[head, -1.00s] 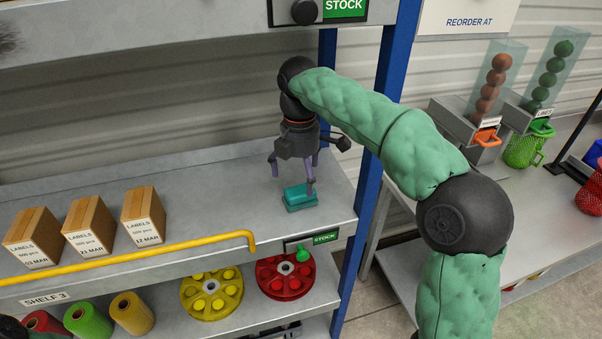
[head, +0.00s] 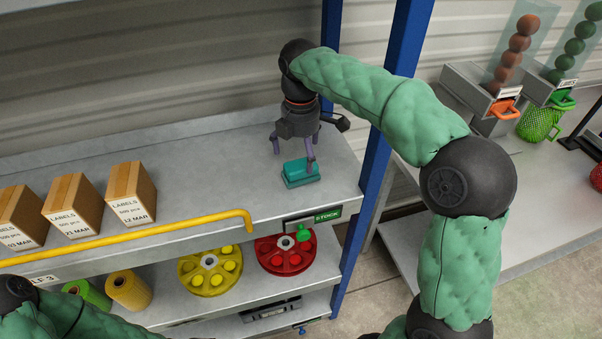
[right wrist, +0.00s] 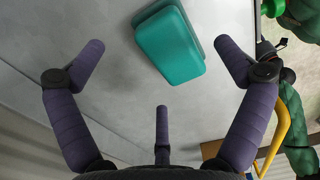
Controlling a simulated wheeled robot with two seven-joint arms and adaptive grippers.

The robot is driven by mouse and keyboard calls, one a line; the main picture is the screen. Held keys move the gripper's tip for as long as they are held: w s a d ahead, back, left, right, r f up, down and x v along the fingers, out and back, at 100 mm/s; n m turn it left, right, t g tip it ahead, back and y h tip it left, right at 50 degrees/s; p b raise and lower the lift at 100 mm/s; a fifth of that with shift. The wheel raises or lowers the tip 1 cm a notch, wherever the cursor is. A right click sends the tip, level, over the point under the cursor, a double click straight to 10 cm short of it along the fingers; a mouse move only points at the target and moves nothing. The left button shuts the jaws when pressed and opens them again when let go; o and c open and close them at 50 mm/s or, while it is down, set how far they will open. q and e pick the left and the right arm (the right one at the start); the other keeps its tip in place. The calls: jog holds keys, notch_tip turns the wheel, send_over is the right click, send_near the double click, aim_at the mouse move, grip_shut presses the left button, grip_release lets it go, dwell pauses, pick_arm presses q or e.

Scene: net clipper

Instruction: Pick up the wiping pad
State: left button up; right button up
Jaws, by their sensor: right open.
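The wiping pad (head: 301,174) is a teal block lying on the grey upper shelf near its right end. It also shows in the right wrist view (right wrist: 170,45), at the top middle, tilted, between and beyond the fingertips. My right gripper (head: 294,156) is open and empty, with its fingers pointing down just above and behind the pad. One finger overlaps the pad in the head view; whether it touches cannot be told. In the right wrist view the spread purple fingers (right wrist: 160,68) stand apart from the pad. My left gripper is out of view; part of my left arm shows at bottom left.
Several brown label boxes (head: 127,192) stand to the left on the same shelf. A yellow rail (head: 150,236) runs along the shelf's front edge. A blue post (head: 375,150) stands right of the pad. Yellow (head: 210,272) and red reels (head: 286,254) sit on the shelf below.

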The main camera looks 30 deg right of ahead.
aim_at(299, 161)
jog(key=f, duration=0.1)
jog(key=f+b, duration=0.1)
jog(key=f, duration=0.2)
jog(key=shift+s+a+f+b, duration=0.1)
jog(key=shift+a+b, duration=0.15)
jog(key=shift+b, duration=0.05)
jog(key=c, duration=1.1)
jog(key=shift+c, duration=0.2)
notch_tip(299, 161, up, 10)
jog(key=p, duration=0.3)
jog(key=shift+p, duration=0.4)
